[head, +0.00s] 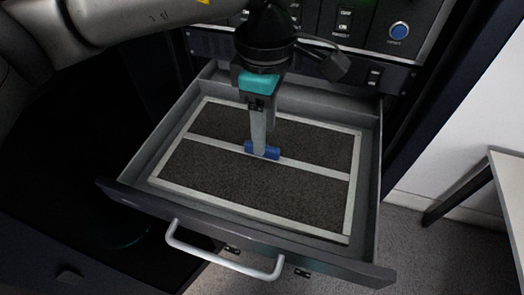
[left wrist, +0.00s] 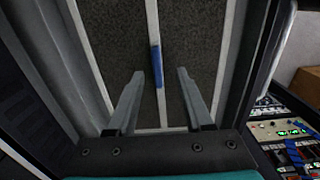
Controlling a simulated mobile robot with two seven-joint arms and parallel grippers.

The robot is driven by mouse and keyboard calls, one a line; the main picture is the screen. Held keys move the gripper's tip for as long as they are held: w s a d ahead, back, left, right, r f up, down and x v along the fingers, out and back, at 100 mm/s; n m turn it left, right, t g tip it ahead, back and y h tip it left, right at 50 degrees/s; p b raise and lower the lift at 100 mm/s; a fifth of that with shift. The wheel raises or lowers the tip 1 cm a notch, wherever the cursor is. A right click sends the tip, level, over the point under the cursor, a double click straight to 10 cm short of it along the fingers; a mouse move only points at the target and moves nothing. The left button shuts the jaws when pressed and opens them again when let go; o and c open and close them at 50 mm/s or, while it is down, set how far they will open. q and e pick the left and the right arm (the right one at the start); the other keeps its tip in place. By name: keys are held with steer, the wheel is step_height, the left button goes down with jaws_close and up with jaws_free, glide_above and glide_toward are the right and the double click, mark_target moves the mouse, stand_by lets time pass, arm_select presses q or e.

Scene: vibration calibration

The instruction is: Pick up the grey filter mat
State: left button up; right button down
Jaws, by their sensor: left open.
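The grey filter mat (head: 225,183) lies flat in a pulled-out drawer. It has dark mesh panels, a pale frame and a crossbar, and also shows in the left wrist view (left wrist: 112,42). A blue tab (head: 272,153) sits on its crossbar; the wrist view shows the tab (left wrist: 156,62) lying lengthwise between the fingers. My left gripper (head: 259,152) points down over the tab. Its fingers (left wrist: 161,74) are open, one on each side of the crossbar, with nothing gripped. Whether the fingertips touch the mat cannot be told. My right gripper is not in view.
The drawer (head: 370,190) has raised walls around the mat and a pale front handle (head: 222,259). A panel with a blue button (head: 399,30) stands behind it. A pale table (head: 508,190) is at the right. Open floor shows at the lower right.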

arm_select(q)
steer(key=f, duration=0.1)
steer(key=f+p, duration=0.1)
steer(key=f, duration=0.1)
steer(key=shift+w+a+f, duration=0.2)
steer(key=shift+w+f, duration=0.1)
steer(key=shift+f, duration=0.45)
jaws_close()
